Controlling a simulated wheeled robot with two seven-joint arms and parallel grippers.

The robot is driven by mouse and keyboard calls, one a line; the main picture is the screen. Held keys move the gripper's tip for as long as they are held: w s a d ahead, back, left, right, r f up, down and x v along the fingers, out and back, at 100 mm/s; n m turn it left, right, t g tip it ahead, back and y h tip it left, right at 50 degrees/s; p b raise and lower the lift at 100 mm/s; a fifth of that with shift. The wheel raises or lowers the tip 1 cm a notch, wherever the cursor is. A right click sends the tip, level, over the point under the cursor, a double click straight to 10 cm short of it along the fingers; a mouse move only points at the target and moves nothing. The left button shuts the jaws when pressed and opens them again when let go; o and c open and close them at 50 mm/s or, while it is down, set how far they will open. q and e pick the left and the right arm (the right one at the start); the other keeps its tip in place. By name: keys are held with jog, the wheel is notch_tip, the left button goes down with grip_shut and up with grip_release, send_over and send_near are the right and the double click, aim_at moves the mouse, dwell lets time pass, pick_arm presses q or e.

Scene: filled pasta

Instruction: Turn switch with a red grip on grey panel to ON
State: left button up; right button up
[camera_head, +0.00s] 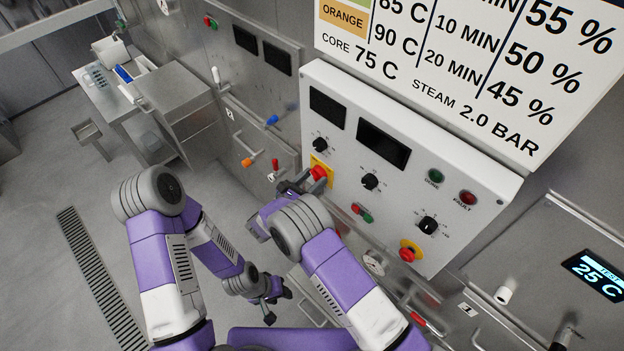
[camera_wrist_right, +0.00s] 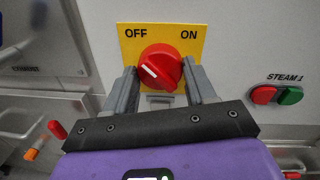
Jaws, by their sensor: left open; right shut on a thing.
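The red-grip switch (camera_head: 318,173) sits on a yellow plate (camera_head: 328,163) at the lower left of the light grey panel (camera_head: 455,165). In the right wrist view the red grip (camera_wrist_right: 166,62) is round, and its white mark slants up-left, toward the OFF side. OFF is printed at the plate's upper left, ON at its upper right. My right gripper (camera_wrist_right: 161,88) is shut on the red grip, one finger on each side. In the head view my right gripper (camera_head: 304,181) is partly hidden by its arm. My left gripper (camera_head: 272,302) is open and empty, low and away from the panel.
Black knobs (camera_head: 370,181), red and green buttons (camera_head: 361,213) and a red emergency button (camera_head: 410,250) are on the same panel.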

jog(key=shift+f+m+b, duration=0.1)
jog(key=shift+m+b, duration=0.4)
jog(key=shift+b, duration=0.3)
jog(key=m+b, duration=0.8)
jog(key=b, duration=0.2)
jog(key=m+h+b, duration=0.1)
jog(key=m+b, duration=0.6)
jog(key=b, duration=0.3)
jog(key=shift+f+m+b, duration=0.2)
jog(key=shift+m+b, duration=0.1)
jog(key=shift+m, duration=0.1)
jog(key=shift+r+m+b, duration=0.2)
jog(key=shift+m+b, duration=0.9)
jog(key=o, duration=1)
